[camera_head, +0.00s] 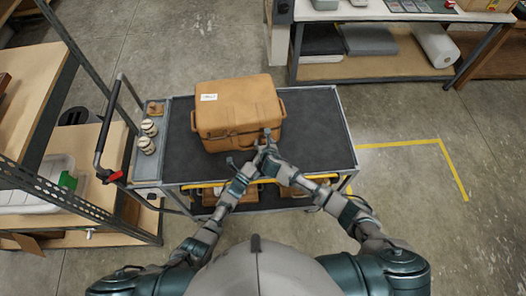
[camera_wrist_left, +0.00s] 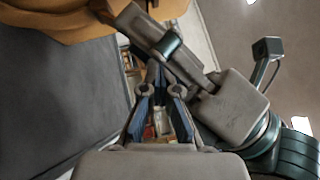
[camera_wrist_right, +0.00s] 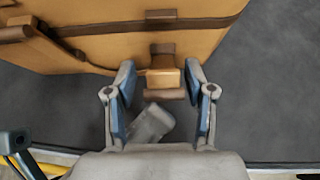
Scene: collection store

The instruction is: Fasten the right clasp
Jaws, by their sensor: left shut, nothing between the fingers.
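The tan case (camera_head: 235,98) sits on the cart's dark top, its lid seam and dark strap facing me. In the right wrist view, the right clasp (camera_wrist_right: 165,78) is a brown tab with a tan block on the front of the case (camera_wrist_right: 105,48). My right gripper (camera_wrist_right: 160,68) is open, one finger on each side of the clasp, with small gaps visible. It also shows at the case's front right in the head view (camera_head: 269,135). My left gripper (camera_wrist_left: 155,68) is shut and empty, close below the right gripper and off the case.
The cart (camera_head: 318,128) has bare dark top right of the case. Its side tray (camera_head: 150,170) at left holds striped round items (camera_head: 147,145). Other boxes lie on its lower shelf. A shelf stands at left and a workbench (camera_head: 390,68) at the back right.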

